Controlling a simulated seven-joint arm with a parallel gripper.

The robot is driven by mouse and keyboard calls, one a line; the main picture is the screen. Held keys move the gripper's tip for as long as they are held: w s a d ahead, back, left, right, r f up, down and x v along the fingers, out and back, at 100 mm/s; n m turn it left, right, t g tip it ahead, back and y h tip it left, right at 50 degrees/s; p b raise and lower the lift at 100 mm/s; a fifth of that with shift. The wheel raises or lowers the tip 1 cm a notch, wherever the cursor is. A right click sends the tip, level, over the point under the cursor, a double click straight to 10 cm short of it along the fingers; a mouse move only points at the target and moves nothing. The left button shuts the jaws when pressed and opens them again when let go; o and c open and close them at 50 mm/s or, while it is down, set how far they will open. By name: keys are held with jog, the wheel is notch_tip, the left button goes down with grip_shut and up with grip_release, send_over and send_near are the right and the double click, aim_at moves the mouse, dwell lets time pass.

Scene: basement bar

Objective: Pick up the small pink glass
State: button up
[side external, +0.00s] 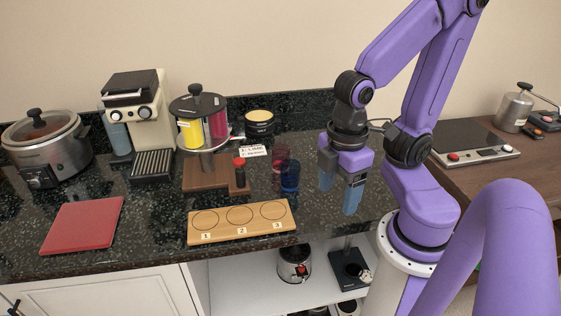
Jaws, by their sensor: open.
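The small pink glass (281,153) stands on the dark speckled counter in the side external view. It looks dark pink and see-through. A dark blue glass (290,176) stands in front of it and hides part of its lower side. My gripper (339,190) is to the right of both glasses, with its blue fingers pointing down. The fingers are apart with nothing between them. The gap between my gripper and the counter is hard to judge.
A wooden board with three numbered circles (241,222) lies in front of the glasses. A red-capped bottle (239,172) stands left of them, by a brown board (204,174). A coffee machine (137,110), slow cooker (45,145) and red board (82,225) are further left.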

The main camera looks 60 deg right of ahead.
jog(key=n+t+y, duration=0.7)
jog(key=n+t, duration=0.5)
jog(key=n, duration=1.8)
send_near(280, 159)
jog(key=s+d+r, duration=0.3)
jog(key=d+r, duration=0.1)
jog(key=d, duration=0.1)
jog(key=x, duration=1.1)
jog(key=f+x, duration=0.1)
jog(key=x, duration=0.5)
jog(key=shift+a+f, duration=0.1)
jog(key=shift+a, duration=0.05)
jog(key=c, duration=0.8)
